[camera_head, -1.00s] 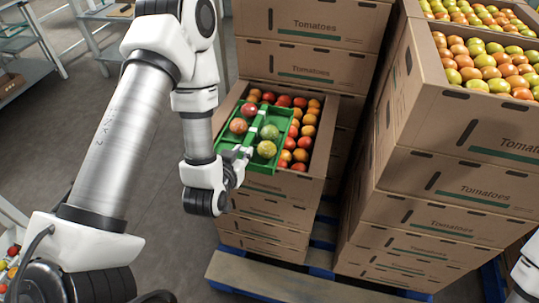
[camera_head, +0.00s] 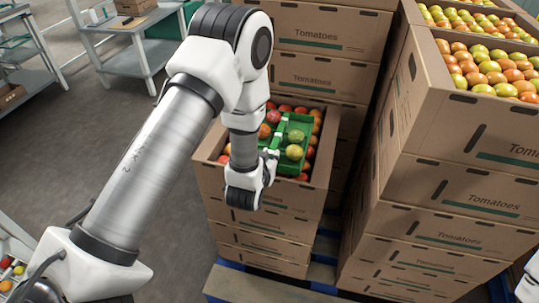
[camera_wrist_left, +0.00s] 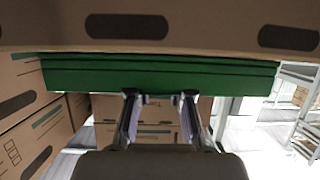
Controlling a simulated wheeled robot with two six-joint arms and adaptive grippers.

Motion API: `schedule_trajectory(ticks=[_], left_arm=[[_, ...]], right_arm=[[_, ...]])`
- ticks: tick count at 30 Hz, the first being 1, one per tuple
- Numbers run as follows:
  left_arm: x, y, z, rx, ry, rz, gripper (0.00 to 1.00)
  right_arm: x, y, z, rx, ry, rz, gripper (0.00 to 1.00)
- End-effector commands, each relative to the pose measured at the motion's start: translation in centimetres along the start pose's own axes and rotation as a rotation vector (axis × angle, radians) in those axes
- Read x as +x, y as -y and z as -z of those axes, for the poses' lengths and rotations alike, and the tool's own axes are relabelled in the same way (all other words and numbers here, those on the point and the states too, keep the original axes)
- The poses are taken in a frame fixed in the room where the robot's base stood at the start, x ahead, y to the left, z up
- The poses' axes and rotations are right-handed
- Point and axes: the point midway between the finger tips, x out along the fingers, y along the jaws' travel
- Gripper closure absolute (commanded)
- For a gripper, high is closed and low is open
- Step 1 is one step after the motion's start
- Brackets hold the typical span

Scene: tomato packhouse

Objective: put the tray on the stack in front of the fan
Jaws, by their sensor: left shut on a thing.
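A green tray (camera_head: 302,120) with several red, orange and greenish tomatoes hangs over the open top carton of a stack of tomato cartons (camera_head: 255,195). My left gripper (camera_head: 270,156) is shut on the tray's near left side. In the left wrist view, both fingers of the left gripper (camera_wrist_left: 160,100) meet the long green wall of the tray (camera_wrist_left: 160,78). I cannot tell whether the tray touches the tomatoes below it. No fan shows in any view. My right gripper is out of view.
Tall carton stacks stand behind (camera_head: 325,75) and at right (camera_head: 450,190), close to the tray; the right one holds open cartons of tomatoes. A wooden pallet (camera_head: 255,290) lies at the stack's foot. Grey shelving (camera_head: 130,50) stands at back left, with open floor before it.

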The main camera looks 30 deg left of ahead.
Motion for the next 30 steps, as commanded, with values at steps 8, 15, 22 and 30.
schedule_trajectory(ticks=[8,15,22,30], left_arm=[[0.0,0.0,-0.3,0.0,0.003,0.0,0.7],[0.0,0.0,-0.2,0.0,0.002,0.0,0.55],[-0.9,0.0,-0.1,0.002,0.003,0.0,0.55],[-7.7,0.0,-0.2,0.006,0.003,-0.002,0.55]], right_arm=[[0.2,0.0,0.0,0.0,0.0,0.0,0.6],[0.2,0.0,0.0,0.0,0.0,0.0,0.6],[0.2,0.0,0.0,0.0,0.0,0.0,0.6],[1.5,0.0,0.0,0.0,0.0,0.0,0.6]])
